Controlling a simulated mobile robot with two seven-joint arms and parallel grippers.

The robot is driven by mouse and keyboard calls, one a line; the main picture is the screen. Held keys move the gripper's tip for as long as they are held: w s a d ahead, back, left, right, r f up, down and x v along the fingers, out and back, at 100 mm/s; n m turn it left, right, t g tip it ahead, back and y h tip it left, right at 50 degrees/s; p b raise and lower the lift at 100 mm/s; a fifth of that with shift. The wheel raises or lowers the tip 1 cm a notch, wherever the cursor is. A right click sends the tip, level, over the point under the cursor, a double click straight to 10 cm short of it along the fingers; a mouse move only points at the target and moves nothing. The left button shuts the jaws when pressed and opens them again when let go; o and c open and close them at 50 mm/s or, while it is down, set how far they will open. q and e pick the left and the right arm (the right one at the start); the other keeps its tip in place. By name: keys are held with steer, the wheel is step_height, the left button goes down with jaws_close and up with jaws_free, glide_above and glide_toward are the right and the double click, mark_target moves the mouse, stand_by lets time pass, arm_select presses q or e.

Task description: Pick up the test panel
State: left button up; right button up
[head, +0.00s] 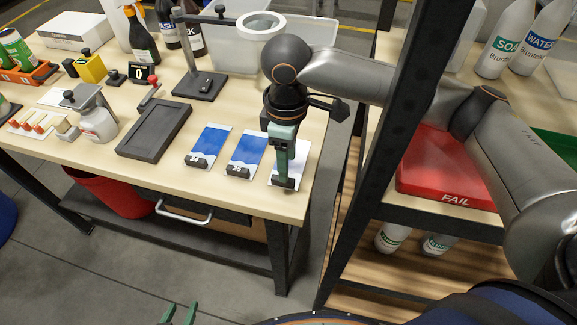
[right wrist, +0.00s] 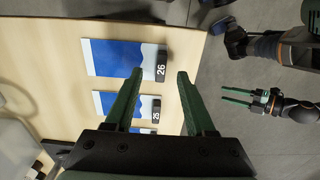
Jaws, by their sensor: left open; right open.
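Three flat blue-and-white panels lie in a row on the wooden table, each with a black numbered tag at its near end. In the head view they are the left panel (head: 209,141), the middle panel (head: 247,150) and the right panel (head: 301,160), which my right arm partly covers. My right gripper (right wrist: 159,74) is open and empty, pointing down over the right panel. In the right wrist view, the panel tagged 26 (right wrist: 112,57) has its tag (right wrist: 161,66) between the fingertips; contact cannot be told. My left gripper (head: 180,310) is open and empty, low in front of the table.
A dark tray (head: 155,130) lies left of the panels. A black stand with a ring magnifier (head: 262,27) is behind them. A dark shelf post (head: 380,130) and a red FAIL bin (head: 450,170) are to the right. The table's front edge is close to the tags.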

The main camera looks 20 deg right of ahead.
steer(key=shift+w+a+f, duration=0.1)
steer(key=shift+a+f, duration=0.1)
steer(key=shift+f, duration=1.15)
steer(key=shift+a+f, duration=0.15)
steer(key=shift+f, duration=1.2)
jaws_close()
